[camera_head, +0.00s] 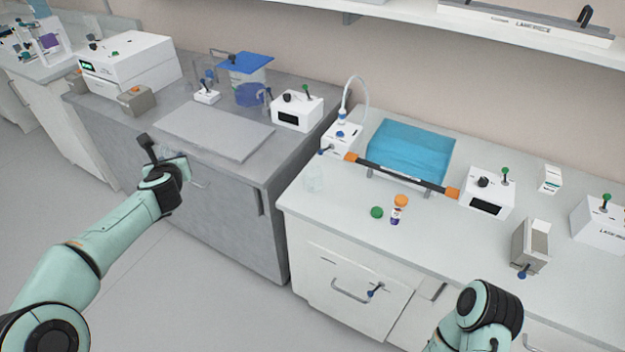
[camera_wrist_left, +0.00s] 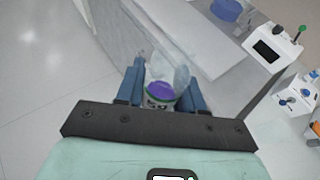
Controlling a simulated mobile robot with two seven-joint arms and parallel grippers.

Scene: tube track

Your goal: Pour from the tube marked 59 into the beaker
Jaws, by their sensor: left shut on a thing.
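My left gripper (camera_wrist_left: 162,88) is shut on a small round container with a purple top (camera_wrist_left: 159,90), seen from above between its blue fingers in the left wrist view. A pale band with dark marks shows below the purple; no number can be read. In the head view my left gripper (camera_head: 163,160) is in front of the grey bench, and what it holds cannot be made out there.
A small purple-and-white tube (camera_head: 396,216) stands on the white bench near an orange cap (camera_head: 401,200) and a green cap (camera_head: 377,212). The front of the white bench is mostly clear.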

